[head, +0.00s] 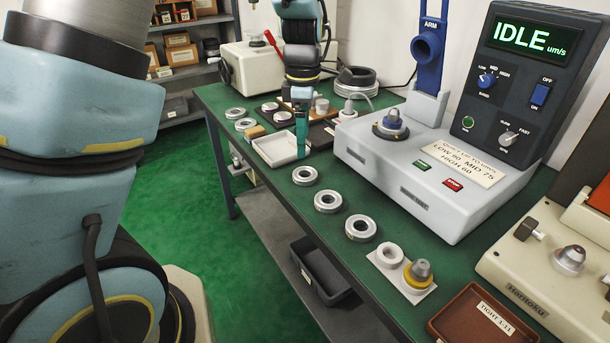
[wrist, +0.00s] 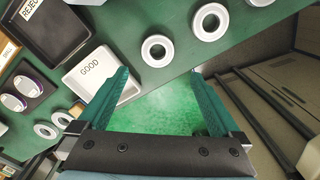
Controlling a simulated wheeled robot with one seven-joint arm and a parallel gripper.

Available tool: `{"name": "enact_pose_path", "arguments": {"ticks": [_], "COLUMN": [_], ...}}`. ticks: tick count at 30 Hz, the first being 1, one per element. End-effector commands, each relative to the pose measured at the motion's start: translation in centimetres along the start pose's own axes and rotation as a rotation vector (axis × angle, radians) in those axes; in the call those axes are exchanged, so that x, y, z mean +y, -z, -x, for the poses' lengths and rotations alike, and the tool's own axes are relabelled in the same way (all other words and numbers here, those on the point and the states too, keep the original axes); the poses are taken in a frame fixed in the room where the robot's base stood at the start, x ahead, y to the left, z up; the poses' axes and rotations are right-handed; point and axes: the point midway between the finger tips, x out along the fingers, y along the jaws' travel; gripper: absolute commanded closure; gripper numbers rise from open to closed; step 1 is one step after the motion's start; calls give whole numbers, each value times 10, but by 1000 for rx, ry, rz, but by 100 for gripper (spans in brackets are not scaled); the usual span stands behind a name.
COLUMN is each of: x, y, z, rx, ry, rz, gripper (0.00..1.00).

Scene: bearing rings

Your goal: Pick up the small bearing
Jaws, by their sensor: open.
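Three silver-grey bearing rings lie flat in a row on the green bench: a far ring (head: 295,177), a middle ring (head: 318,204) and a near ring (head: 349,232). The far one looks slightly the smallest, but distance makes that hard to judge. In the wrist view that ring (wrist: 147,50) lies just beyond my fingertips, roughly centred between them, with a larger-looking ring (wrist: 197,22) to its right. My gripper (wrist: 160,74) is open with nothing between its teal fingers. In the head view my gripper (head: 301,152) hangs beside the white tray, behind the far ring.
The white GOOD tray (wrist: 75,82) looks empty, beside the dark REJECT tray (wrist: 70,52). More rings (head: 235,113) lie at the bench's far left. A grey tester (head: 430,205) stands right of the row. The bench edge (head: 275,195) runs close along the left.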

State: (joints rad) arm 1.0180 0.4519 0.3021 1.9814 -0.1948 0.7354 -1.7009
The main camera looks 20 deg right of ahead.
Motion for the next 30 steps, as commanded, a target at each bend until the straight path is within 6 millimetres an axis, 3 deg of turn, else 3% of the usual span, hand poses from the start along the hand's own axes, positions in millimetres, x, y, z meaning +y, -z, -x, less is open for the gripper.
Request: {"name": "enact_pose_path", "arguments": {"ticks": [6, 14, 21, 30], "x": [-1, 1, 4, 5], "y": [1, -1, -4, -4], "z": [-34, -52, -86, -95], "rx": [1, 2, 0, -1], "ry": [4, 4, 3, 0], "rz": [1, -1, -1, -2], "gripper": [0, 0, 0, 0]}}
